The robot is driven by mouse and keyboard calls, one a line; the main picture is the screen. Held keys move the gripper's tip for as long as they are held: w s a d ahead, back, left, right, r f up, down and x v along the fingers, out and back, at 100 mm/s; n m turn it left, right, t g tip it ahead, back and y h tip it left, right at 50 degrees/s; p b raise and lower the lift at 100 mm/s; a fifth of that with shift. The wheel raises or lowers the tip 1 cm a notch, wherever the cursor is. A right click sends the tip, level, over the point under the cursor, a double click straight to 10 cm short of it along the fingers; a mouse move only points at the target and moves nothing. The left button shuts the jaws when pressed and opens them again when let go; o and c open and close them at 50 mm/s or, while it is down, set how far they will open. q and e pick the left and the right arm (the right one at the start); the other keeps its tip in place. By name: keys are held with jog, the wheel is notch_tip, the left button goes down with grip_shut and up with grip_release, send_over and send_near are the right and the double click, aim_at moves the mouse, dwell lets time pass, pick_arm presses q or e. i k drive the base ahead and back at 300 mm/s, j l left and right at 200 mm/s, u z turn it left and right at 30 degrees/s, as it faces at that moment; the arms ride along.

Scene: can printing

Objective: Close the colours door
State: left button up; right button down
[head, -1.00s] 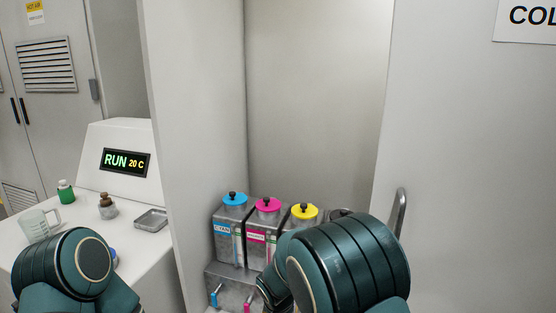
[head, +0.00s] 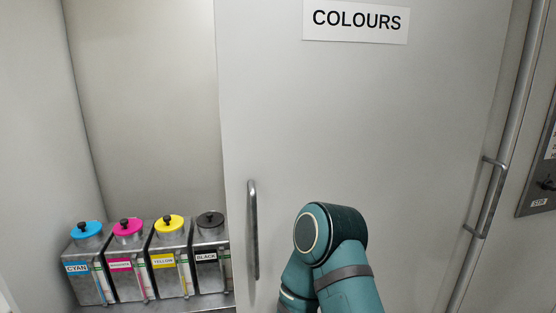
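The colours door (head: 370,130) is a pale grey panel with a COLOURS sign (head: 355,19) near its top. It covers the right part of the cabinet, and the left part of the opening stands uncovered. A vertical metal handle (head: 253,230) is near the door's left edge, and another handle (head: 487,198) shows at the right. One of my arms is in front of the door, right of the left handle. Its gripper is below the picture. No other arm of mine shows.
Inside the opening stand the cyan (head: 88,262), magenta (head: 130,258), yellow (head: 172,256) and black (head: 211,252) ink containers on a metal shelf. A panel with a STOP label (head: 539,203) is at the right edge.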

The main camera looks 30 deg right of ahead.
aim_at(381, 109)
jog(key=z, duration=1.65)
